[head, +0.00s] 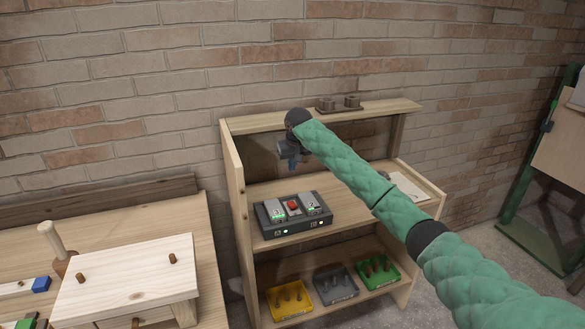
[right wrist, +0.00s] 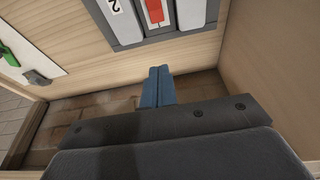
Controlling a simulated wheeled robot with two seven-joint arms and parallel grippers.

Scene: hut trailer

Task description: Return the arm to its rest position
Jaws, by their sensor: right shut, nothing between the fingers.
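My right arm, in a green padded sleeve, reaches in from the lower right of the head view. Its gripper (head: 293,165) hangs in front of the wooden shelf unit's upper opening, above and behind the black control box (head: 293,214). In the right wrist view the blue fingertips (right wrist: 158,86) are together with nothing between them. The box's grey and red parts show at the top of that view, apart from the fingers. The box has a red button and two lit grey units. My left gripper is not in view.
The shelf unit (head: 232,180) has side walls and a top board close around the gripper. Yellow (head: 290,299), grey (head: 335,284) and green (head: 378,272) trays stand on its lower shelf. A workbench (head: 150,215) is at left, a green-framed stand (head: 520,200) at right.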

